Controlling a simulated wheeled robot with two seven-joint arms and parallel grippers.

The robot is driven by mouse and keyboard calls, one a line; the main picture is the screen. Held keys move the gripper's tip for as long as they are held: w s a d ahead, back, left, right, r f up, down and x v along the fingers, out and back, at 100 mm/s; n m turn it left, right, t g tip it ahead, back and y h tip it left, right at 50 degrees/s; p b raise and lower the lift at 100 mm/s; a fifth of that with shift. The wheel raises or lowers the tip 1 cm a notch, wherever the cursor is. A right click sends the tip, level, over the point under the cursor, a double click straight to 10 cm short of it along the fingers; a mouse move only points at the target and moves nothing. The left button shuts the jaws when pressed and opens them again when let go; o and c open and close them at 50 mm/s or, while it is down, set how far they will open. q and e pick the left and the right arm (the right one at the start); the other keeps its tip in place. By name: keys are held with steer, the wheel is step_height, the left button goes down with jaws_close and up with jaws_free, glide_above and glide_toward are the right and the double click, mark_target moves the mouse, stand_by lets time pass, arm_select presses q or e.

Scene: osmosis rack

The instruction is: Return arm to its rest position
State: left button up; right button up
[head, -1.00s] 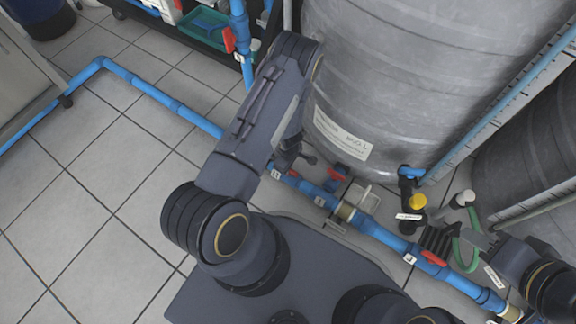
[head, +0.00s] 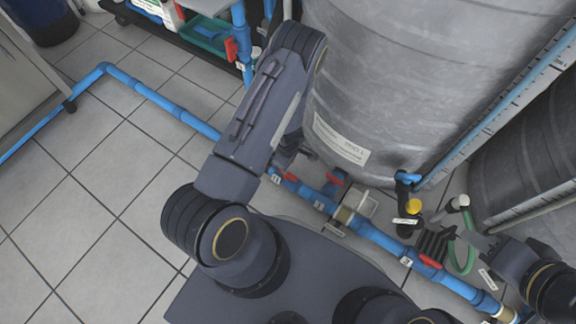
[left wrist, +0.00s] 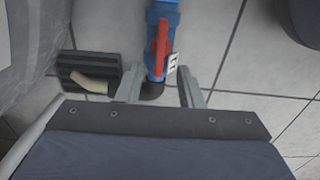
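My left arm (head: 265,115) reaches up the middle of the head view, in front of the grey tank; its gripper is hidden there. In the left wrist view, my left gripper (left wrist: 160,88) has its two fingers apart with no object held. A blue pipe fitting with a red valve handle (left wrist: 161,45) shows between and beyond the fingers; I cannot tell the exact distance. My right arm (head: 540,278) comes in at the lower right. My right gripper (head: 465,240) is near the blue floor pipe and green hose; its fingertips are too unclear to judge.
A large grey tank (head: 390,80) stands behind the left arm. A blue pipe (head: 375,235) with red valve handles runs along the floor. A second dark tank (head: 525,150) is at right. Open tiled floor (head: 90,220) lies at left. A black ribbed block (left wrist: 88,72) lies beside the left gripper.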

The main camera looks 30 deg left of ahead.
arm_select(q)
steer(key=shift+r, duration=0.7)
